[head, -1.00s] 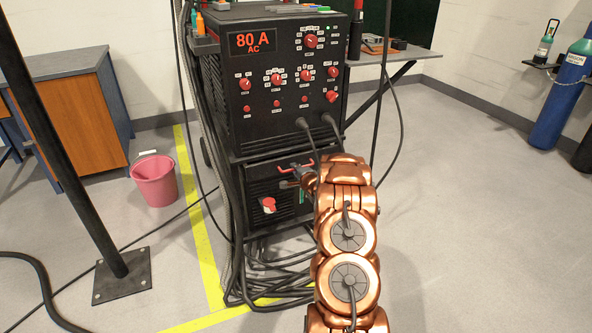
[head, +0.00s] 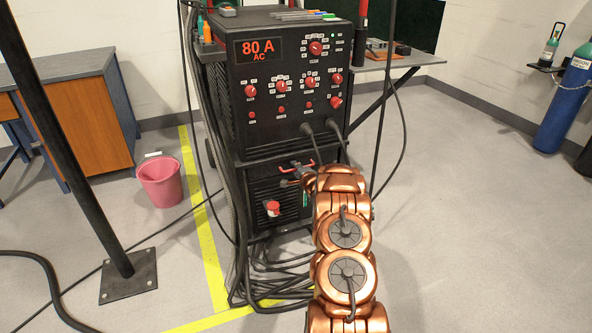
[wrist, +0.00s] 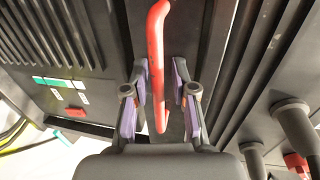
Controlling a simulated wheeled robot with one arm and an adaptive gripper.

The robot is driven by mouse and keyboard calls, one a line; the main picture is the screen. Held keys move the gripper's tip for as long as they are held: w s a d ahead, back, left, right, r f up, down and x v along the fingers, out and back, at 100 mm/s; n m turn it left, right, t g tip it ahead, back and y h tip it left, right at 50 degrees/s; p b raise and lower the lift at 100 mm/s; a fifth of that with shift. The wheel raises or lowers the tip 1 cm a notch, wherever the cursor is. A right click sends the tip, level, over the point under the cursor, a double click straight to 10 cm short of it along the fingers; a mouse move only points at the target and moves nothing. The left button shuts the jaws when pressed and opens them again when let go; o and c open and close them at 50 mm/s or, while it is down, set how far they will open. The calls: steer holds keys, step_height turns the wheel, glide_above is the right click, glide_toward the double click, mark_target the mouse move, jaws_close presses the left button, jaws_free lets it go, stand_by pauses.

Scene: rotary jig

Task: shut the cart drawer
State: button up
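The cart drawer's red handle (head: 298,167) shows in the head view on the front of the black cart, below the welding machine. In the wrist view the red handle (wrist: 157,60) runs down between the two fingers of my gripper (wrist: 160,100), with a visible gap on each side. My gripper is open, with one purple-padded finger on either side of the handle. In the head view my gripper (head: 295,180) is at the cart front, partly hidden by my copper arm. How far the drawer stands out is hard to tell.
The welding machine (head: 290,100) stands on the cart with cables hanging from its front. Cables (head: 265,280) lie coiled at the cart's foot. A pink bucket (head: 160,181) and a black post (head: 70,150) stand left.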

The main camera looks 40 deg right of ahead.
steer(key=shift+o, duration=0.5)
steer(key=shift+s, duration=0.1)
steer(key=v, duration=1.1)
steer(key=shift+s+a, duration=0.25)
steer(key=shift+s, duration=0.1)
